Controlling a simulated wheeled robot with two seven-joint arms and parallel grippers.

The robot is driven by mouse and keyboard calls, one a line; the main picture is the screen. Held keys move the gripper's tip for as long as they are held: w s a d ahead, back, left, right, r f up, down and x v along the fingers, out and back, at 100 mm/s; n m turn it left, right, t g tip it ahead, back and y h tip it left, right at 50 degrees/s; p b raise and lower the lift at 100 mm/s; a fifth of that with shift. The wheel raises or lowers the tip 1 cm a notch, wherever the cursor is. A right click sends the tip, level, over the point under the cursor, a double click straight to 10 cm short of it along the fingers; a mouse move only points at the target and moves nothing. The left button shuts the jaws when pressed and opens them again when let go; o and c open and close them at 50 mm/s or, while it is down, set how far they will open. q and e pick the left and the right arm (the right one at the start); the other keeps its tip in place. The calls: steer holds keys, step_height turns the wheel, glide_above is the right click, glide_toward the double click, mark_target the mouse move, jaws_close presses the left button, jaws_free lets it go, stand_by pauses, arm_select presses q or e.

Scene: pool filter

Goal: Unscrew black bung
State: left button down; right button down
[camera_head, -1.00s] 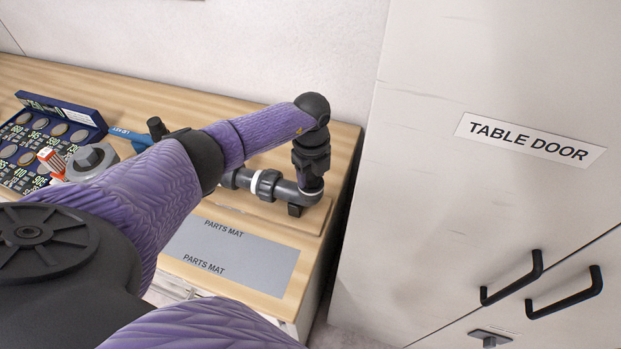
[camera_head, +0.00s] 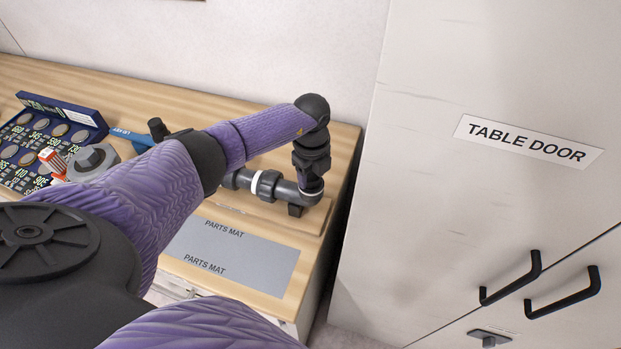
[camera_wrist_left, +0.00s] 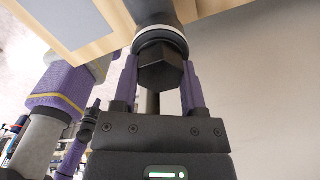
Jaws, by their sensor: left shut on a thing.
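The black bung (camera_wrist_left: 160,72) shows in the left wrist view as a dark hex-sided cap below a white ring (camera_wrist_left: 158,37) on a dark pipe end. My left gripper (camera_wrist_left: 160,75) has one purple finger on each side of the bung and is shut on it. In the head view my left gripper (camera_head: 311,185) is at the right end of the dark pipe assembly (camera_head: 268,184), pointing down, and its fingers and the bung are mostly hidden. My right gripper is not in view.
A grey parts mat (camera_head: 232,254) lies clear on the wooden table. A dark blue tray (camera_head: 40,145) with coin-like discs and a grey hex-topped part (camera_head: 92,160) are at the left. A tall cabinet (camera_head: 470,215) marked TABLE DOOR stands right of the table.

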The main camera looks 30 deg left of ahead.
mark_target(311, 175)
arm_select(q)
steer(key=c, duration=0.5)
jaws_free()
steer(key=shift+r+n, duration=0.15)
steer(key=shift+n, duration=0.75)
steer(key=o, duration=0.4)
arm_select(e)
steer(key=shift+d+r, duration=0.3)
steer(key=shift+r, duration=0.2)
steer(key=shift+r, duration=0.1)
arm_select(q)
step_height(311, 175, up, 6)
steer(key=p, duration=0.6)
step_height(311, 175, up, 10)
steer(key=shift+f+p, duration=0.15)
steer(key=shift+p, duration=0.4)
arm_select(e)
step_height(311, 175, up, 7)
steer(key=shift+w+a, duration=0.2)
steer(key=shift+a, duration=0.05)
